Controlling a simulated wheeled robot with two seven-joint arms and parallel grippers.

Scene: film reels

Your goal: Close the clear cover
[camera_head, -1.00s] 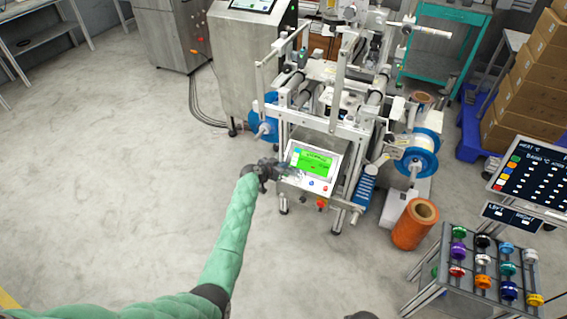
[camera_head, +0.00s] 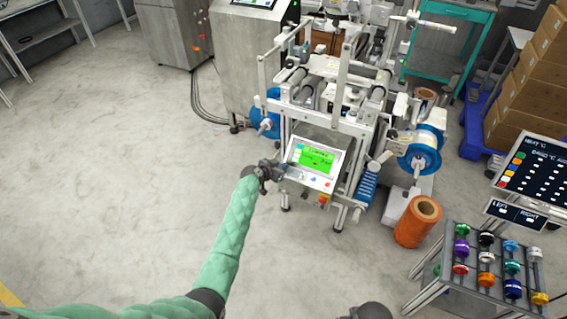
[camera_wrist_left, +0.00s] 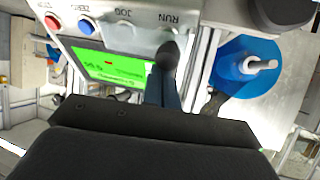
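The control panel (camera_head: 314,160) with a lit green screen is on the front of the film reel machine. In the left wrist view the panel (camera_wrist_left: 125,38) appears upside down, with RUN, JOG and ZERO labels. My left gripper (camera_head: 277,170) is at the panel's left edge. In the left wrist view its fingers (camera_wrist_left: 167,55) look close together, with nothing seen between them, in front of the panel near the RUN label. I cannot tell whether they touch it.
Blue-flanged reels (camera_head: 418,158) flank the machine; one blue reel (camera_wrist_left: 245,65) shows in the wrist view. An orange roll (camera_head: 417,222) stands on the floor at right. A rack of colored spools (camera_head: 487,268) is at lower right. The floor at left is clear.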

